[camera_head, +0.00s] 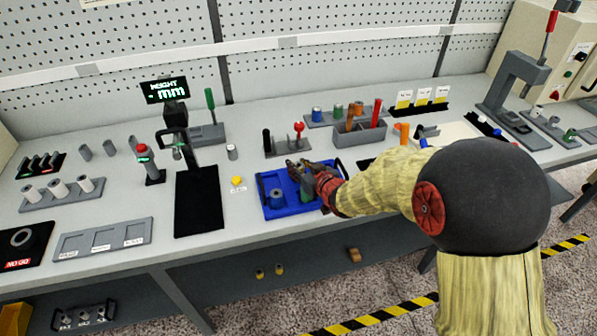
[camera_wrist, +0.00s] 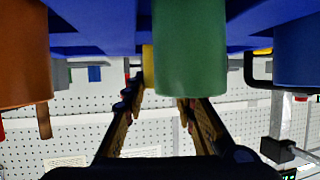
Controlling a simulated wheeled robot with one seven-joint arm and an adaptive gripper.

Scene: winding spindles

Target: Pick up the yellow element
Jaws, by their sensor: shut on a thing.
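The yellow element (camera_wrist: 148,70) shows as a narrow strip in the wrist view, mostly hidden behind a green spindle (camera_wrist: 190,50). My gripper (camera_wrist: 160,95) has its fingers on either side of it and is shut on it, though the green spindle covers much of the grip. In the head view my gripper (camera_head: 305,170) is over the back of the blue tray (camera_head: 272,212), reaching in from the right. The yellow element cannot be made out there. The green spindle (camera_head: 306,197) stands in front of the gripper.
A blue spindle (camera_head: 277,197) stands at the tray's left; an orange spindle (camera_wrist: 22,55) is close by in the wrist view. Behind the tray are a red-knobbed holder (camera_head: 299,146) and a grey bin (camera_head: 350,137). A yellow button (camera_head: 237,181) is to the left.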

